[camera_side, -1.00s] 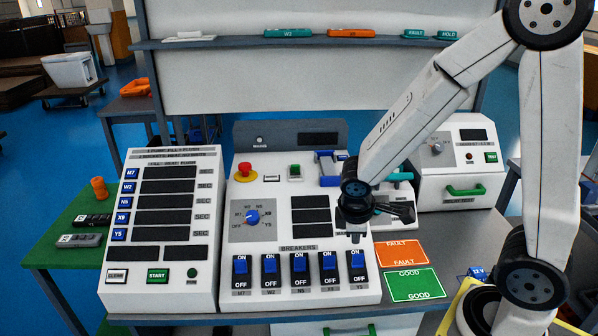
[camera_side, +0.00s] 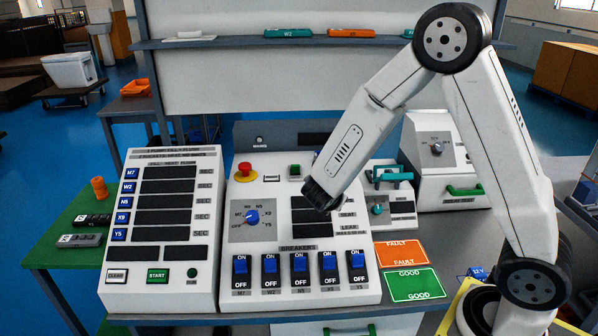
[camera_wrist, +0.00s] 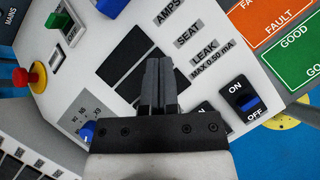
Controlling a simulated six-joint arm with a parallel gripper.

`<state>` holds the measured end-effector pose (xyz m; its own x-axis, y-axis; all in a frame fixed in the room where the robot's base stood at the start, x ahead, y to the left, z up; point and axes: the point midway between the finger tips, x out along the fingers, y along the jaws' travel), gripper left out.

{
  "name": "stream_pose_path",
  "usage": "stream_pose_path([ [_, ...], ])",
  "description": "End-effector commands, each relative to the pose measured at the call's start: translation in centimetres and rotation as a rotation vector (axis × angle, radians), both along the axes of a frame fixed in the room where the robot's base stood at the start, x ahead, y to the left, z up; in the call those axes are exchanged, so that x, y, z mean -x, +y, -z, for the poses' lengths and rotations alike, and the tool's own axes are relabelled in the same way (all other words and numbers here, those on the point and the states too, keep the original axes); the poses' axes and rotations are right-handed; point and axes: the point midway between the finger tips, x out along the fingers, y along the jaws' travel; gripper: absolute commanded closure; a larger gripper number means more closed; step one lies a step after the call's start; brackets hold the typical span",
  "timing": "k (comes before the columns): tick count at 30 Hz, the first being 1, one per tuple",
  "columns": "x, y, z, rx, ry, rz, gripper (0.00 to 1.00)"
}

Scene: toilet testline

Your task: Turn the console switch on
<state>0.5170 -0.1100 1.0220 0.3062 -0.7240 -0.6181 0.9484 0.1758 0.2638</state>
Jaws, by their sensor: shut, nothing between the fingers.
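The grey and white console (camera_side: 262,294) stands mid-bench. A small green switch (camera_side: 294,170) is near its top, right of the red stop button. It also shows at the upper left of the wrist view (camera_wrist: 57,20). A row of blue breaker switches (camera_side: 299,264) marked ON and OFF lies along the front; one shows at the right of the wrist view (camera_wrist: 244,103). My gripper (camera_wrist: 157,70) is shut and empty, with its fingers over the console's dark display panels. In the side view my wrist hangs over the console's right half; the fingertips are hidden.
A red stop button (camera_side: 245,170) and a blue selector knob (camera_side: 252,217) sit on the console's left side. A timer panel (camera_side: 120,295) stands to the left. Orange FAULT (camera_side: 398,253) and green GOOD (camera_side: 413,284) cards lie to the right.

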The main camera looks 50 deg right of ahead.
Motion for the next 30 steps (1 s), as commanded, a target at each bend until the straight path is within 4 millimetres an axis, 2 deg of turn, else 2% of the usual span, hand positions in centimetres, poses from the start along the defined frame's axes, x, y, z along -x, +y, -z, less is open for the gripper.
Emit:
stream_pose_path([
  [7,-3.9,-0.1,-0.3,0.185,0.036,-0.21,1.0],
  [15,-7.8,0.9,-0.8,0.374,0.049,-0.42,1.0],
  [21,-9.5,1.6,-1.0,0.456,0.05,-0.511,1.0],
  [30,-10.0,1.8,-1.0,0.482,0.049,-0.54,1.0],
])
